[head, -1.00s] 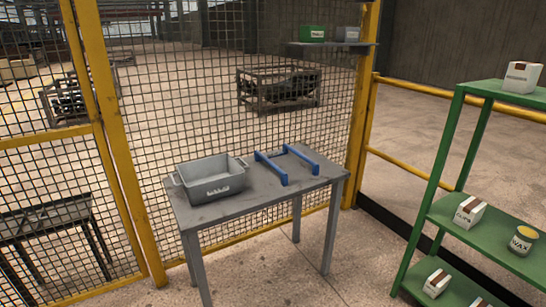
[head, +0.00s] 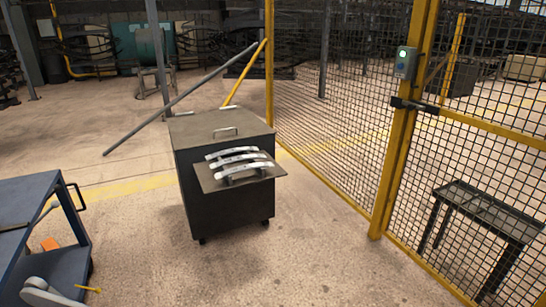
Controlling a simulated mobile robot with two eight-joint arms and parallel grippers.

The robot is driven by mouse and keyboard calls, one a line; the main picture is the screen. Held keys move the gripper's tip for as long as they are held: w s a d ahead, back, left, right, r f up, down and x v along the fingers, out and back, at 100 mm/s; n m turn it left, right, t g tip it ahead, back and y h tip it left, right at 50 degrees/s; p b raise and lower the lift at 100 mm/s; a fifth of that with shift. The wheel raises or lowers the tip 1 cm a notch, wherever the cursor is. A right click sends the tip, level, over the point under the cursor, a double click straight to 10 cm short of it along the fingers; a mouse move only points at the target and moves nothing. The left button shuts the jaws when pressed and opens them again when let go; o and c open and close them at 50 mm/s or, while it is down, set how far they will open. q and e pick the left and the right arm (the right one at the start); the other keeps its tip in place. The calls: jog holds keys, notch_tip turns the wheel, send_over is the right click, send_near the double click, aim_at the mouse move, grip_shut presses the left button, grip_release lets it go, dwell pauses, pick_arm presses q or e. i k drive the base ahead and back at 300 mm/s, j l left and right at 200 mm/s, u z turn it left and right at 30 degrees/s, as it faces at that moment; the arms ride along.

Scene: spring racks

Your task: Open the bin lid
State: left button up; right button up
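A dark grey bin (head: 208,205) on small casters stands on the floor at the middle of the head view. Its flat lid (head: 195,125) lies shut on top, with a small bar handle (head: 225,131) near the middle. A ledge (head: 211,184) sticks out from the upper front of the bin and bears a few curved silver leaf springs (head: 243,166). Neither of my grippers is in view.
A blue cart (head: 30,188) with a side handle stands at the left edge. A yellow-framed mesh fence (head: 395,150) with a switch box (head: 406,62) runs along the right. A dark table (head: 490,208) stands behind the mesh. The floor before the bin is clear.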

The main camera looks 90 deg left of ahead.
aim_at(189, 130)
jog(key=u, duration=0.4)
jog(key=j+u, duration=0.1)
jog(key=u, duration=0.65)
jog(key=j+u, duration=0.15)
jog(key=u, duration=0.2)
jog(key=i+j+u, duration=0.1)
jog(key=j+u, duration=0.3)
jog(key=i+j+u, duration=0.15)
jog(key=u, duration=0.2)
jog(key=i+j+u, duration=0.2)
jog(key=u, duration=0.2)
jog(key=i+j+u, duration=0.25)
jog(key=i+j, duration=0.5)
jog(key=i, duration=0.15)
